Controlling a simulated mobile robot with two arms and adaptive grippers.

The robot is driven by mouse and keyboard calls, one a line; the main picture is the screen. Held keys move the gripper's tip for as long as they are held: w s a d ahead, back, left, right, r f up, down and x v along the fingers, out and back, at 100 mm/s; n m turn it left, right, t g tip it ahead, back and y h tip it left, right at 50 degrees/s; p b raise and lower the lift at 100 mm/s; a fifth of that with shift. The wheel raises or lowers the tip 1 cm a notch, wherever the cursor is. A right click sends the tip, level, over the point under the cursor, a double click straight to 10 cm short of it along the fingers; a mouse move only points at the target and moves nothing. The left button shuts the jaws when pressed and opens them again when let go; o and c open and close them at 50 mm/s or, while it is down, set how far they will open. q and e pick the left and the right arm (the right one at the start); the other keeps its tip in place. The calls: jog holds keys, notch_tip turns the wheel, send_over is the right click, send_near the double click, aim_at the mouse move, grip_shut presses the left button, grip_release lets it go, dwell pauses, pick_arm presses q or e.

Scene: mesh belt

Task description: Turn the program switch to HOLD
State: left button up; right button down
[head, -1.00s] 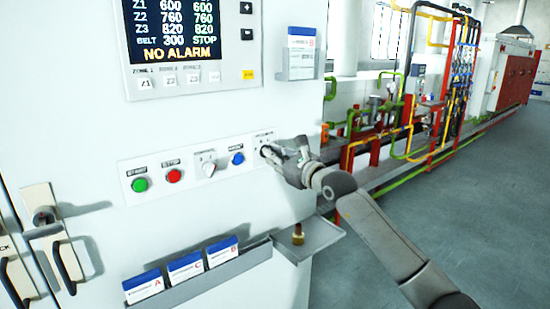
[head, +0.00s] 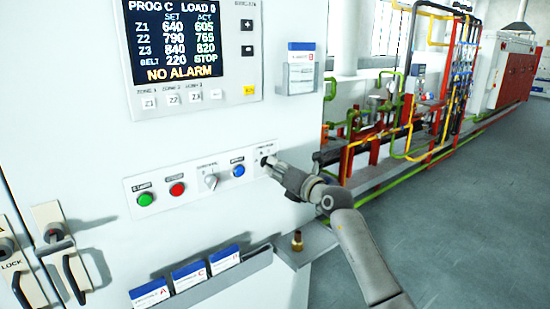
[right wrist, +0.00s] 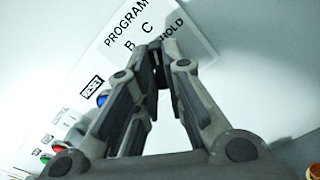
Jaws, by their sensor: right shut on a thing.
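The program switch (head: 264,161) is at the right end of the button strip on the white cabinet front. In the right wrist view its label plate (right wrist: 185,30) reads PROGRAM, with B, C and HOLD legible. My right gripper (head: 270,163) is at the switch, its fingers closed on the dark knob (right wrist: 161,72), which they mostly hide. I cannot tell the knob's pointer direction. The display (head: 178,42) reads PROG C, LOAD 0, belt STOP and NO ALARM. My left gripper is not in view.
Left of the switch are a blue button (head: 238,171), a selector knob (head: 210,182), a red button (head: 177,189) and a green button (head: 145,199). Below are a card rack (head: 215,288) and a small ledge (head: 318,238) holding a brass piece (head: 297,241). Open floor lies right.

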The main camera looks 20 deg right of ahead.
jog(key=shift+r+m+p, duration=0.1)
jog(key=shift+m+p, duration=3.5)
jog(key=shift+p, duration=1.55)
jog(key=c, duration=1.5)
grip_release()
jog(key=shift+s, duration=0.1)
jog(key=v, duration=1.2)
